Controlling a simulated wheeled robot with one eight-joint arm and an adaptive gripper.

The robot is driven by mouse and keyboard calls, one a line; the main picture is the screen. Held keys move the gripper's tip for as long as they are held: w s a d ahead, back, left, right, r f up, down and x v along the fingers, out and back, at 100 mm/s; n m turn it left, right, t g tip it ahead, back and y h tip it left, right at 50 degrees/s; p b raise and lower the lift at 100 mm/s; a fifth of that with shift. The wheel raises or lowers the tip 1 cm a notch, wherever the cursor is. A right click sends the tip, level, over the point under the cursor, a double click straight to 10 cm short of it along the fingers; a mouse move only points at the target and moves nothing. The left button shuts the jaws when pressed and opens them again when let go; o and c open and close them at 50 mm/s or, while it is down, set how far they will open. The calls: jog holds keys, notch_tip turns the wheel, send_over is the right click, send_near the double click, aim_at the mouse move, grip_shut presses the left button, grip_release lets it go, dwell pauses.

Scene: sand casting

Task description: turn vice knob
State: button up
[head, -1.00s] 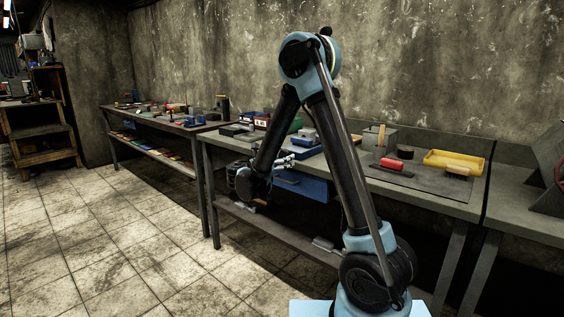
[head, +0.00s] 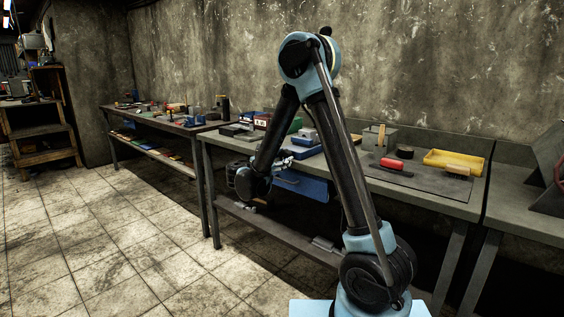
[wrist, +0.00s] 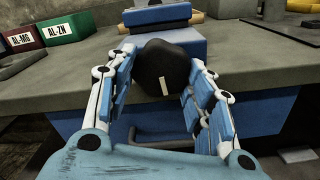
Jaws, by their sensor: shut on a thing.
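The vice knob (wrist: 162,80) is black and rounded, with a short white mark on its face that stands nearly upright, tilted slightly. In the wrist view it sits at the front of the blue vice (wrist: 158,17), above the bench's front edge. My gripper (wrist: 163,64) is shut around the knob, with one blue-padded finger on its left and one on its right. In the head view my gripper (head: 281,158) is at the bench's front edge, and the knob cannot be made out there.
Green and red boxes (wrist: 60,28) labelled AL-ZN and AL-MG stand left of the vice on the grey bench (wrist: 50,82). A blue drawer (head: 303,184) hangs under the bench top. A yellow tray (head: 455,160) and a red-handled tool (head: 392,164) lie to the right.

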dwell(0.3)
jog(key=o, duration=1.1)
jog(key=v, duration=1.2)
jog(key=shift+s, duration=0.1)
